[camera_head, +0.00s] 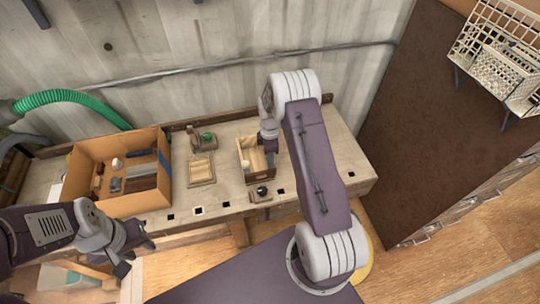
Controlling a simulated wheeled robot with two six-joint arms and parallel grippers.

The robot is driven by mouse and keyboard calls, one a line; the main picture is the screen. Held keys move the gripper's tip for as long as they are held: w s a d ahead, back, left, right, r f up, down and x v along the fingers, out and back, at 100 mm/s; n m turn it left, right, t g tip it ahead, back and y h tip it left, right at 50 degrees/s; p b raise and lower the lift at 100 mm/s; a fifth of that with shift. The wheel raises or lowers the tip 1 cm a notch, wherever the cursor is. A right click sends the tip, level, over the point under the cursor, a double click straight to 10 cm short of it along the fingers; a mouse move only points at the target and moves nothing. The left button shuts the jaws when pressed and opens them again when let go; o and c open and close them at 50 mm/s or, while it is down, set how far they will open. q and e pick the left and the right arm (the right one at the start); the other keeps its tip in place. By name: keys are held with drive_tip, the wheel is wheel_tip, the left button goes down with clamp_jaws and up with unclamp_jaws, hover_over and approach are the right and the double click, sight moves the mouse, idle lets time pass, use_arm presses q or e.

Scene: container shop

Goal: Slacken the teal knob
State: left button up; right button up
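The teal knob (208,136) is small and sits on a brown and grey fixture (200,144) near the back of the workbench. My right gripper (269,145) is at the open wooden box, to the right of the knob and apart from it. Its fingertips are small and partly hidden by the arm, so their opening is unclear. My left gripper (123,268) is low at the left, in front of the bench and far from the knob.
The open wooden box (244,164) and a slatted wooden tray (201,183) are on the workbench (222,200). A dark round knob (262,190) is near the front edge. A cardboard box (148,201) holding several items stands left. A brown surface (415,150) lies right.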

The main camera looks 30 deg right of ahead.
drive_tip(key=shift+o, duration=1.2)
wheel_tip(320, 180, up, 9)
drive_tip(key=b, duration=0.1)
